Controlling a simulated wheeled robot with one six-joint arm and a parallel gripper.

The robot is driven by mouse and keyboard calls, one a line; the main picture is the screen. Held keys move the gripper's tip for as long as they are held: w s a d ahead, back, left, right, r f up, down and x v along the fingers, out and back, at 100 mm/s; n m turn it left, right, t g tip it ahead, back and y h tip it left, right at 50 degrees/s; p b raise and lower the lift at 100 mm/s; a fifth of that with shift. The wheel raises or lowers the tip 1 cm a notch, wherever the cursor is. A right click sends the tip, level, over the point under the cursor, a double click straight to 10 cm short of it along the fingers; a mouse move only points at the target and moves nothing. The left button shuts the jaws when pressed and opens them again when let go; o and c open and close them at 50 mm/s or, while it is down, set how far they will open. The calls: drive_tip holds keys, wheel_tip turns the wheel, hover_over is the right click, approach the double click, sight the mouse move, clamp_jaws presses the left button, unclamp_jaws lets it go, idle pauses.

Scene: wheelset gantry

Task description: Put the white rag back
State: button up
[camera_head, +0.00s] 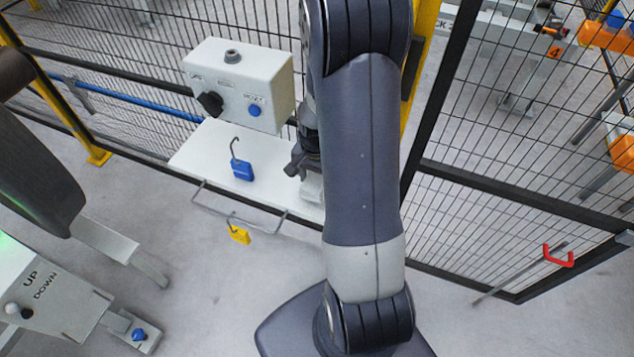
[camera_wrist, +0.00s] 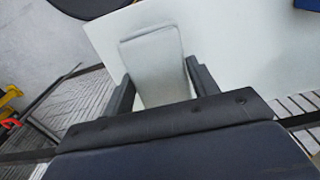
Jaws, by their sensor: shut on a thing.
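The white rag (camera_wrist: 155,60) is a pale folded block between the two fingers of my gripper (camera_wrist: 155,85) in the wrist view. The fingers are shut on it from both sides. In the head view the rag (camera_head: 311,188) shows partly, beside my arm, over the right end of a white shelf (camera_head: 205,160). The gripper (camera_head: 300,170) is there too, partly hidden by my arm. The white shelf surface (camera_wrist: 240,70) lies behind the rag in the wrist view. I cannot tell whether the rag touches it.
A blue padlock (camera_head: 242,171) sits on the shelf, and a yellow padlock (camera_head: 239,236) hangs at the front rail. A control box (camera_head: 262,92) with a black knob and blue button stands above. Mesh fence (camera_head: 480,150) runs behind. A red handle (camera_head: 558,257) is at right.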

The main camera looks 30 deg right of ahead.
sight(317, 184)
wheel_tip(317, 184, down, 2)
drive_tip(key=shift+f, duration=0.25)
drive_tip(key=shift+w+d+f+p, duration=0.1)
drive_tip(key=shift+w+f+p, duration=0.05)
drive_tip(key=shift+f+p, duration=0.25)
drive_tip(key=o, duration=0.9)
wheel_tip(317, 184, up, 12)
drive_tip(key=shift+r, duration=0.1)
